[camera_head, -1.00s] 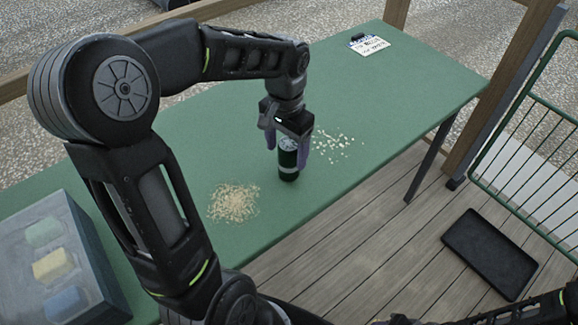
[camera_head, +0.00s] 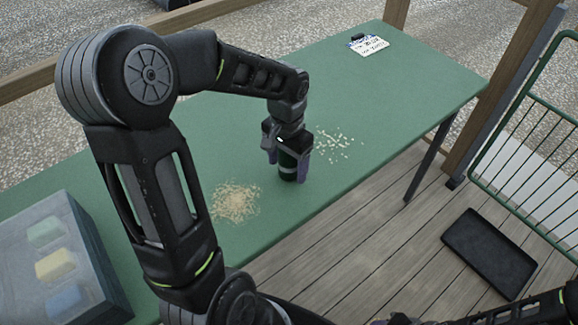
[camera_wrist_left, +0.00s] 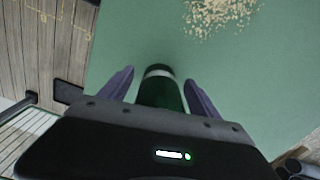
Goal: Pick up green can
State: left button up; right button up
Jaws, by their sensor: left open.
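The green can (camera_head: 288,171) stands upright on the green table (camera_head: 420,85), near its front edge. It is dark green with a pale band. My left gripper (camera_head: 287,172) is above and around it, with one purple finger on each side. In the left wrist view the can (camera_wrist_left: 160,92) sits between the two open fingers (camera_wrist_left: 160,88), with a gap visible on both sides. The can's upper part is hidden by the gripper in the head view. My right gripper cannot be made out; only dark arm parts show at the bottom right.
Sawdust-like crumbs (camera_head: 235,202) lie left of the can and pale chips (camera_head: 333,145) lie behind it. A box with coloured blocks (camera_head: 60,265) stands at left. A card (camera_head: 368,45) lies at the far end. A black tray (camera_head: 490,252) is on the floor beside a green rack (camera_head: 530,130).

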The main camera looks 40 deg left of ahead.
dwell(0.3)
pick_arm(q)
jog(key=c, duration=1.4)
notch_tip(320, 180, up, 10)
dwell(0.6)
